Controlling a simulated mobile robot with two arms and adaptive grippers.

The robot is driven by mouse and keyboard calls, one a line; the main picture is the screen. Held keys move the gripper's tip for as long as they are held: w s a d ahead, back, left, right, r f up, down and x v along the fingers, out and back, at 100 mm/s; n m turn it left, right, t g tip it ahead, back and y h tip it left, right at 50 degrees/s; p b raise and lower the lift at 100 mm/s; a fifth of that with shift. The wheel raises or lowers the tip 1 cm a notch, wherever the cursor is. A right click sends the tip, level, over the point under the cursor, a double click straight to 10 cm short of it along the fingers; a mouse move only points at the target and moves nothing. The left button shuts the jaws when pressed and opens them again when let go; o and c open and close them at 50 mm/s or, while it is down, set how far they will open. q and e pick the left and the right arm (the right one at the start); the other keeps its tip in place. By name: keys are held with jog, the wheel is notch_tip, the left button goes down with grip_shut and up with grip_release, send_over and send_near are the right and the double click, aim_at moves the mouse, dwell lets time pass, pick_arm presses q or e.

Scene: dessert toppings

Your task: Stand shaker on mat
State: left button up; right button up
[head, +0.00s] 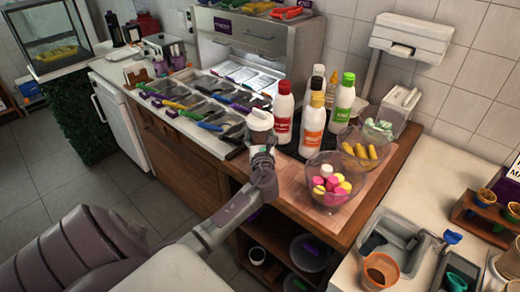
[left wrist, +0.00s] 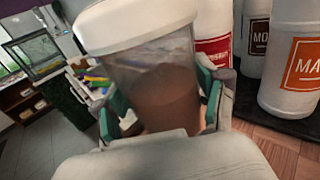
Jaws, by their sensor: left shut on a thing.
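The shaker (head: 260,120) is a clear cup with a white lid and brown powder inside. It is upright in my left gripper (head: 262,152), at the counter's front edge, left of the sauce bottles. In the left wrist view the shaker (left wrist: 165,80) fills the middle, with the green-padded fingers of the gripper (left wrist: 160,115) closed on both its sides. The dark mat (head: 289,151) lies under the bottles and is mostly hidden by them. It also shows in the left wrist view (left wrist: 247,108), right of the shaker. My right gripper is not in view.
Several sauce bottles crowd the mat, with a red-capped bottle (head: 283,115) nearest the shaker and an orange-labelled one (head: 312,128) at the front. Glass bowls of macarons (head: 330,183) and yellow sweets (head: 362,150) stand to the right. Topping trays (head: 205,107) lie left.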

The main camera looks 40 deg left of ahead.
pick_arm(q)
jog(key=shift+f, duration=0.95)
notch_tip(320, 180, down, 3)
jog(key=shift+w+a+r, duration=0.1)
jog(key=shift+a+r, duration=0.05)
jog(key=shift+r, duration=0.05)
jog(key=shift+f, duration=0.5)
jog(key=shift+b, duration=0.3)
jog(key=o, duration=1)
jog(key=shift+f, duration=0.2)
jog(key=o, duration=0.4)
jog(key=shift+o, duration=0.2)
jog(key=shift+r, duration=0.1)
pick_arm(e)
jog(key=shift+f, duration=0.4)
pick_arm(q)
jog(key=shift+r, duration=0.1)
